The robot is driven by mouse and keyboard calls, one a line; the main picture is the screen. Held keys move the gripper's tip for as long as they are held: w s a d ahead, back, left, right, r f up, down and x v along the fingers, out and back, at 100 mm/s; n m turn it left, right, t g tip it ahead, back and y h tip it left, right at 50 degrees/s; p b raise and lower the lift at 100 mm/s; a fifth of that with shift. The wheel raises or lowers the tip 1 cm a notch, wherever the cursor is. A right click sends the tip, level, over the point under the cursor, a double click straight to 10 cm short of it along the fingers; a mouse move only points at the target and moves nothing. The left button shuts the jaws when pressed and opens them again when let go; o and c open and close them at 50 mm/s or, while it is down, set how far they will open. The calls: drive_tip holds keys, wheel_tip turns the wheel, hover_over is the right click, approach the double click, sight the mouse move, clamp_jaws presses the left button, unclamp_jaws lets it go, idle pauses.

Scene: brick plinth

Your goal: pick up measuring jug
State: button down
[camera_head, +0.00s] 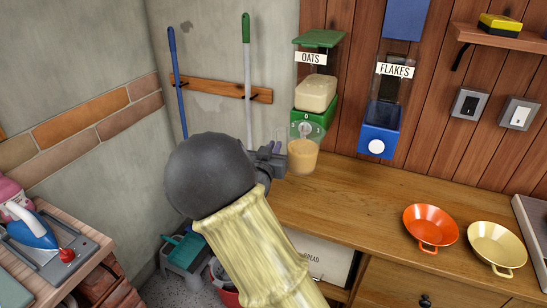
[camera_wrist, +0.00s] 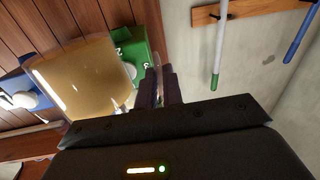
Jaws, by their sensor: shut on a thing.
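The measuring jug (camera_head: 303,158) is clear with tan contents, just below the green-lidded oats dispenser (camera_head: 316,88) at the back of the counter. In the wrist view the jug (camera_wrist: 85,78) looms large at left, tilted by the camera's angle. My gripper (camera_head: 279,158) reaches it from the left. In the wrist view my gripper's two dark fingers (camera_wrist: 160,88) are close together at the jug's right side, shut on its handle, which they mostly hide. I cannot tell whether the jug's base touches the counter.
A blue flakes dispenser (camera_head: 380,125) hangs to the right. An orange pan (camera_head: 431,226) and a cream pan (camera_head: 496,246) lie on the wooden counter (camera_head: 360,205). Two long-handled tools, blue (camera_head: 177,80) and green-topped (camera_head: 247,80), hang at left. The counter's middle is clear.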

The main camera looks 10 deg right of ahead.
wheel_tip(320, 180, up, 14)
drive_tip(key=p, duration=0.2)
idle(0.7)
